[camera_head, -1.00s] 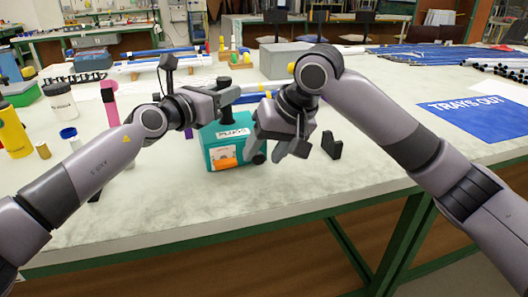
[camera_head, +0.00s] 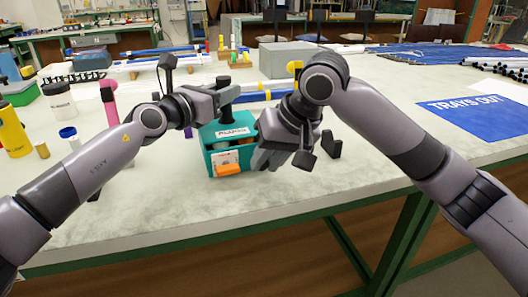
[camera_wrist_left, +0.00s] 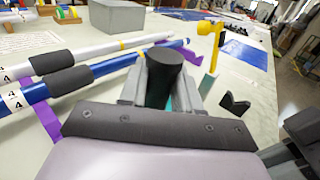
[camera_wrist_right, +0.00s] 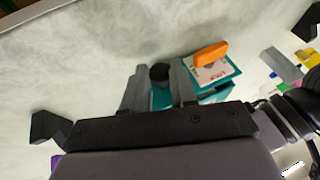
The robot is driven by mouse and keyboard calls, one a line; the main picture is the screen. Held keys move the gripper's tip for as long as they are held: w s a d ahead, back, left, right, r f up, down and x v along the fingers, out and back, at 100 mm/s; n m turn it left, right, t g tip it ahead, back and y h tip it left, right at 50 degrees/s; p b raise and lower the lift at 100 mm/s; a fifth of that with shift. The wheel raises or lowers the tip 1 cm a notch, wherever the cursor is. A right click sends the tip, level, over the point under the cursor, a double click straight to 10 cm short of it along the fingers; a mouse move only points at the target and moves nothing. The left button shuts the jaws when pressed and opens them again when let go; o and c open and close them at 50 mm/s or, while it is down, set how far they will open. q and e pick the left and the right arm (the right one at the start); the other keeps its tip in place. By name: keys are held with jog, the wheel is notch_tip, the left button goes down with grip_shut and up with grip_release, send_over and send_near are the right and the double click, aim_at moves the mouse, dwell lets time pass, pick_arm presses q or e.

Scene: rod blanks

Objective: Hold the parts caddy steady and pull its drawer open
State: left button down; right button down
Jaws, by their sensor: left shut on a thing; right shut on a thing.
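The parts caddy (camera_head: 215,137) is a teal box with a white label on top, upright near the table's front. My left gripper (camera_head: 228,98) is shut on its black upright post, which fills the jaws in the left wrist view (camera_wrist_left: 165,78). My right gripper (camera_wrist_right: 160,85) is shut on a black knob (camera_wrist_right: 160,72) at the caddy's right side. Its fingers hide that side in the head view. At the front, an orange block (camera_head: 229,169) sits below a white printed panel (camera_head: 224,157); both also show in the right wrist view. I cannot tell how far out the drawer is.
A small black notched block (camera_head: 331,145) stands right of the caddy. Blue and white rods (camera_wrist_left: 90,80) lie behind it. A blue sign (camera_head: 475,115) lies at the right. Bottles and a pink item (camera_head: 110,105) stand left. The table's front strip is clear.

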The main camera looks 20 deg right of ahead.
pick_arm(q)
jog(key=shift+f, duration=0.2)
pick_arm(e)
jog(key=s, duration=0.7)
jog(key=shift+d, duration=0.15)
jog(key=shift+w, duration=0.1)
jog(key=c, duration=0.9)
grip_release()
jog(key=v, duration=1.2)
pick_arm(q)
jog(key=c, duration=0.7)
grip_release()
jog(key=shift+r, duration=0.1)
